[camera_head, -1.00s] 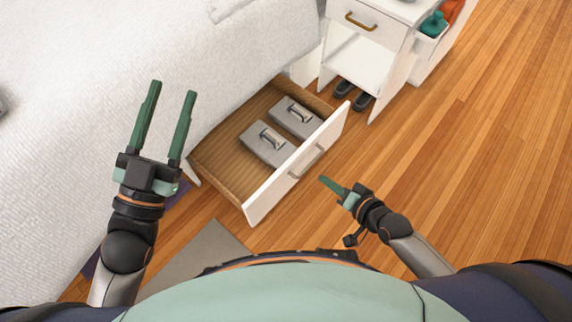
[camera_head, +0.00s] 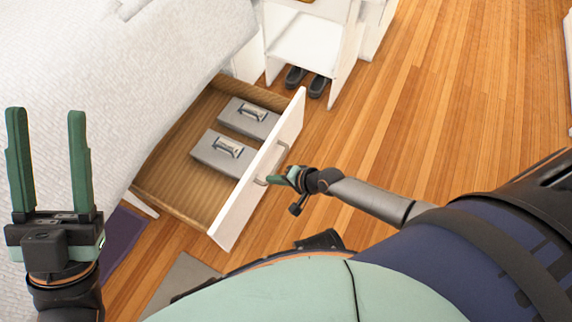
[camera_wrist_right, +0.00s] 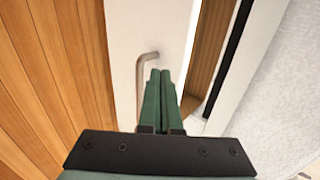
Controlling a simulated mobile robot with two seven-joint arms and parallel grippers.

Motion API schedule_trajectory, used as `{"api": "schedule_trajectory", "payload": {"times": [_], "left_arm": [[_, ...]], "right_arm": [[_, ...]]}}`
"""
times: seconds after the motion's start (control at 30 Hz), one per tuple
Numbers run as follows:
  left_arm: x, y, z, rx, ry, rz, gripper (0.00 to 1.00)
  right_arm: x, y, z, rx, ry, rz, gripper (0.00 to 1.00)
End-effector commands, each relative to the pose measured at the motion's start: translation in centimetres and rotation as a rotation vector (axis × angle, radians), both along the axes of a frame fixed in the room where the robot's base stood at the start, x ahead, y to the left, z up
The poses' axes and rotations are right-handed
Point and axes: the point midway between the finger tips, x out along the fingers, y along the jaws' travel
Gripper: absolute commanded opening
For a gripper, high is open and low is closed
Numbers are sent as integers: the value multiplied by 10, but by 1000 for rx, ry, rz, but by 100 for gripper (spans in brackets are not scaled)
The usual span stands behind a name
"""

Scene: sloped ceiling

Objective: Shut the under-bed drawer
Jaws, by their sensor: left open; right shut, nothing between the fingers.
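The under-bed drawer (camera_head: 228,222) stands pulled out from under the bed, with a white front and a wooden inside. Its front carries a metal bar handle (camera_head: 284,146), which also shows in the right wrist view (camera_wrist_right: 141,75). Two grey boxes with handles (camera_head: 215,153) lie inside it. My right gripper (camera_head: 272,180) is shut and empty, with its fingertips at the drawer front beside the handle's near end. I cannot tell whether they touch it. My left gripper (camera_head: 45,112) is open and empty over the bed's edge, left of the drawer.
The white bed (camera_head: 110,90) fills the left. A white nightstand (camera_head: 305,45) stands beyond the drawer, with dark shoes (camera_head: 307,80) beneath it. A grey mat (camera_head: 183,285) and a purple mat (camera_head: 124,240) lie on the floor. The wooden floor at right is clear.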

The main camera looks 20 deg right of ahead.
Motion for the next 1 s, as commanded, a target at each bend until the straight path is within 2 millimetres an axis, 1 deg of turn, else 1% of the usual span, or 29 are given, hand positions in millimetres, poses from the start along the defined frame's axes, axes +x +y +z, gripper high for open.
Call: {"api": "schedule_trajectory", "payload": {"times": [0.03,0.1,0.2,0.33,0.77,1.0], "left_arm": [[0,-1,-13,4,2,2,50],[1,-1,-11,6,4,3,50],[1,-1,-14,9,3,4,50],[1,-2,-17,14,3,7,50],[1,-2,-17,16,7,7,50],[1,-2,-15,9,8,7,50]], "right_arm": [[7,5,-12,1,-1,0,0],[17,13,-6,2,-4,1,0],[26,21,-5,2,-2,0,0],[33,26,-5,0,-1,1,0],[35,28,-4,-1,0,1,0],[32,25,-4,-1,-1,1,0]]}}
